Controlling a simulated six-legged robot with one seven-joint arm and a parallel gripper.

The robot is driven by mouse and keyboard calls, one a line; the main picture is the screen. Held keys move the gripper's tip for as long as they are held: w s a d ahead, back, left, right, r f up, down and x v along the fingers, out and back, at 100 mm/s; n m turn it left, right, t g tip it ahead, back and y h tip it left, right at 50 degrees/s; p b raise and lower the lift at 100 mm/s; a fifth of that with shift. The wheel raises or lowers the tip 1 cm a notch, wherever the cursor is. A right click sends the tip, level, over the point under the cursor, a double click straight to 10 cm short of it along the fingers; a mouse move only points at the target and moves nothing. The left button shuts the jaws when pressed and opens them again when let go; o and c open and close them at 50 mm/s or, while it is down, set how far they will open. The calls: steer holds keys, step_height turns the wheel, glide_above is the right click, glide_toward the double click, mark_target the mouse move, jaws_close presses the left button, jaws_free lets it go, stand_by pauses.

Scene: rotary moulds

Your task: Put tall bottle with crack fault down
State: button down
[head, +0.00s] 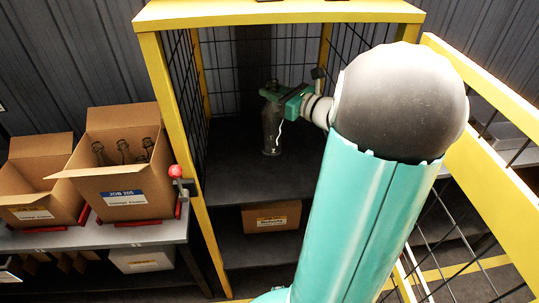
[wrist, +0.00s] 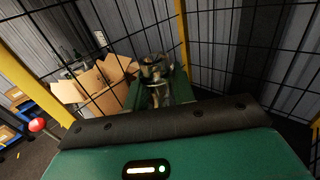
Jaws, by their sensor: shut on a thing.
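The tall bottle (head: 271,132) is clear glass with a bright, jagged white crack line down its side. It is upright inside the yellow-framed cage, over the dark shelf (head: 305,160). I cannot tell whether its base touches the shelf. My green gripper (head: 272,92) is shut on the bottle's upper part and hides some of it. In the wrist view, the bottle's top (wrist: 153,67) shows between the green fingers of my gripper (wrist: 160,96).
Yellow posts (head: 172,110) and black mesh surround the shelf closely. A cardboard box (head: 272,217) sits on the lower shelf. At left, a box of bottles (head: 124,185), labelled JOB 205, and another open box (head: 40,180) stand on a bench. A red knob (head: 175,171) sticks out beside the post.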

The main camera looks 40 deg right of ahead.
mark_target(282, 125)
steer(key=shift+s+d+r, duration=0.1)
steer(key=shift+s+r, duration=0.05)
steer(key=shift+s, duration=0.1)
steer(key=f, duration=0.6)
steer(key=shift+w+d+f, duration=0.1)
steer(key=shift+w, duration=0.2)
steer(key=shift+s+f, duration=0.1)
steer(key=shift+f, duration=1.9)
steer(key=c, duration=1.2)
jaws_free()
steer(key=shift+f, duration=0.15)
steer(key=shift+o, duration=0.2)
